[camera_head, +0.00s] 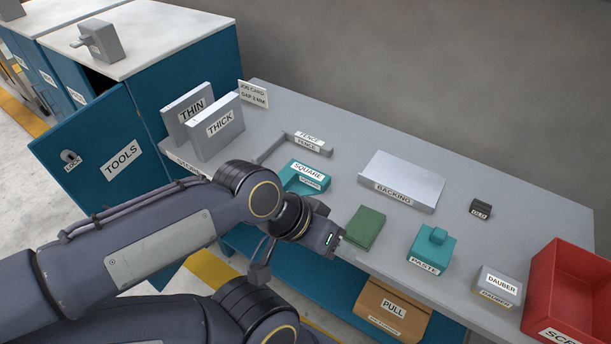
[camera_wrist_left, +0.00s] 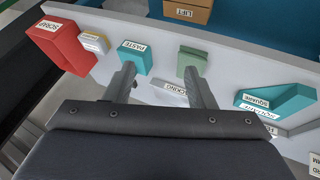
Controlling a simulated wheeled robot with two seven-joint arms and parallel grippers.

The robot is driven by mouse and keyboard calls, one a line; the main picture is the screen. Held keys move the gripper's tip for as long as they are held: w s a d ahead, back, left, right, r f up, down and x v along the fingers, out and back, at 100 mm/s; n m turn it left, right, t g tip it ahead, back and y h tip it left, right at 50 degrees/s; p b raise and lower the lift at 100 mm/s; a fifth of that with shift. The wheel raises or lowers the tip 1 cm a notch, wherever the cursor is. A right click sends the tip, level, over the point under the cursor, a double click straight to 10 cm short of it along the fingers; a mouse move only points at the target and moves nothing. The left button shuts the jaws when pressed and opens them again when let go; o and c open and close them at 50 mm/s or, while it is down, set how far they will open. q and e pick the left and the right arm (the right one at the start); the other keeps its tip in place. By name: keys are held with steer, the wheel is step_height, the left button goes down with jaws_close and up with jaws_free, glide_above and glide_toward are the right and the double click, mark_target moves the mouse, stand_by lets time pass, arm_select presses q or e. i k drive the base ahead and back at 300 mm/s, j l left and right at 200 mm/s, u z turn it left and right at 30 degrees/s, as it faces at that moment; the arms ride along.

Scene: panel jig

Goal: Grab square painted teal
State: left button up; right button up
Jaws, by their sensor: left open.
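The teal square (camera_head: 291,183), an L-shaped block labelled SQUARE, lies on the grey bench left of centre in the head view, just behind my left wrist. It also shows at the right of the left wrist view (camera_wrist_left: 290,103). My left gripper (camera_wrist_left: 159,70) is open, with nothing between its fingers. In the wrist view the square is well to the right of both fingers. In the head view my left gripper (camera_head: 336,240) is near the bench's front edge, to the right of the square, and its fingers are hard to make out. My right gripper is not in view.
A green block (camera_head: 365,228) lies close to my left gripper. The teal PASTE block (camera_head: 430,251), DAUBER box (camera_head: 495,284) and red bin (camera_head: 571,290) are further right. The BACKING plate (camera_head: 403,178) is behind. A grey FENCE (camera_head: 296,145) and THIN and THICK panels (camera_head: 216,145) stand left.

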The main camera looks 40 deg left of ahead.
mark_target(297, 177)
steer(key=u, duration=1.65)
steer(key=i+j+z, duration=0.35)
steer(key=j, duration=0.35)
steer(key=i+j+z, duration=0.2)
steer(key=j, duration=0.2)
steer(key=i+j+z, duration=0.15)
steer(key=j, duration=0.25)
steer(key=i, duration=0.1)
